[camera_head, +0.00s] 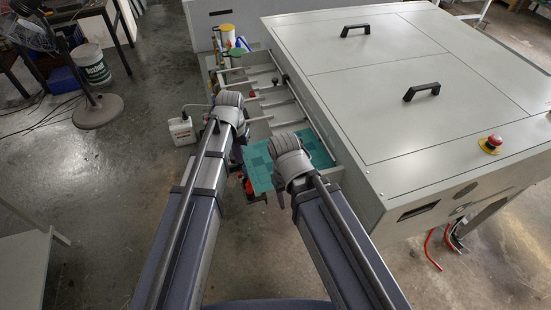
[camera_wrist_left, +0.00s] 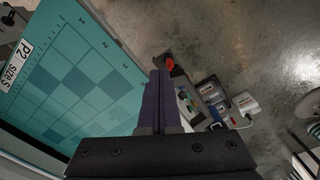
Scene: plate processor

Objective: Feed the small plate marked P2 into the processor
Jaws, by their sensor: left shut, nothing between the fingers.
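The small teal plate (camera_head: 262,172) lies at the near end of the processor's feed area in the head view. In the left wrist view the plate (camera_wrist_left: 70,70) fills the left side, with a printed grid and a white label (camera_wrist_left: 17,65) reading P2, SIZE S. My left gripper (camera_wrist_left: 160,75) is shut and empty, with the plate to its left in that view. In the head view my left arm partly hides its gripper, beside the plate's left edge. My right arm covers part of the plate's right side; its fingers are not clear enough to tell their state.
The grey processor (camera_head: 420,90) stands at the right, with black handles and a red emergency button (camera_head: 490,144).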

